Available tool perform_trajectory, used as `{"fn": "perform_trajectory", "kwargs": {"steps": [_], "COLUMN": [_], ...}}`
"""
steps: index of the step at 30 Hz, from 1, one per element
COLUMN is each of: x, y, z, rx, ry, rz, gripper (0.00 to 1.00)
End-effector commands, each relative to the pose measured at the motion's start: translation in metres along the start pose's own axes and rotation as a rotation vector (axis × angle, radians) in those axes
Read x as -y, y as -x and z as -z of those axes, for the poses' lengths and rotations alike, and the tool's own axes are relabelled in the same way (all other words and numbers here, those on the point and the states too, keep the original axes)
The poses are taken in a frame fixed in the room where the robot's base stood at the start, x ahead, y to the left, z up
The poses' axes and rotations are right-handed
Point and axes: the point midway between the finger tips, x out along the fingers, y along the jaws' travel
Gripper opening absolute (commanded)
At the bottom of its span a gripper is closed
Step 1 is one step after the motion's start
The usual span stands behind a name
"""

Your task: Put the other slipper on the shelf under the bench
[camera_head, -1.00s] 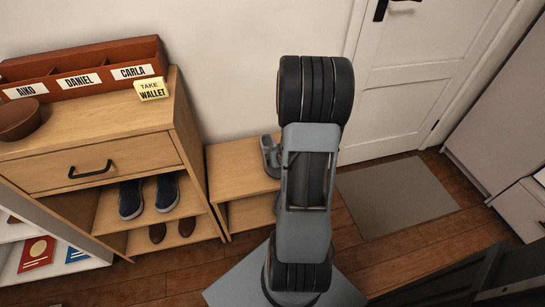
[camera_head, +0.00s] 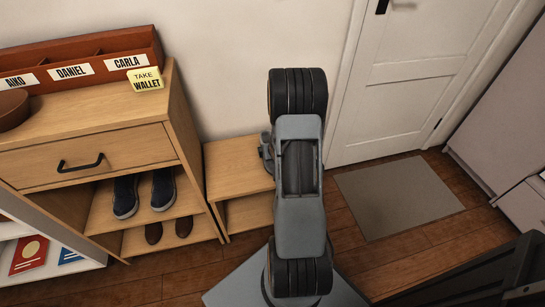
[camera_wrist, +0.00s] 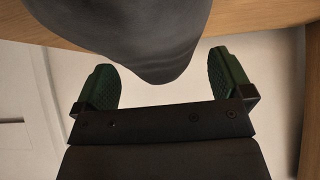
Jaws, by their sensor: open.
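The light wooden bench (camera_head: 232,160) stands against the wall, right of the cabinet. Its lower space (camera_head: 250,214) is partly hidden by my arm. My gripper (camera_head: 265,152) shows only in part in the head view, over the bench's right side. In the wrist view my gripper (camera_wrist: 163,80) is open, its two green pads well apart. A dark grey rounded thing (camera_wrist: 135,45) reaches in from the top between the pads, with no visible contact. It may be the slipper, but I cannot tell for sure. No slipper can be made out in the head view.
The cabinet (camera_head: 100,152) at the left holds dark blue sneakers (camera_head: 163,190) and brown shoes (camera_head: 153,233) on its shelves. A grey mat (camera_head: 398,197) lies before the white door (camera_head: 420,75). A dark piece (camera_head: 480,275) stands at the lower right.

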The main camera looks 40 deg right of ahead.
Motion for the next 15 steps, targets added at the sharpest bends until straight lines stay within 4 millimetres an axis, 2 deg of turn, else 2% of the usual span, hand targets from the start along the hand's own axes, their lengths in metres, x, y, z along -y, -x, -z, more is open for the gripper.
{"fn": "perform_trajectory", "kwargs": {"steps": [1,6,15], "x": [0.001,0.001,0.0], "y": [-0.009,-0.022,-0.023], "z": [-0.002,-0.001,0.0], "rx": [0.0,0.001,0.001], "ry": [0.001,0.001,0.0], "rz": [0.001,0.0,0.0], "gripper": [0.98,0.98,0.97]}}
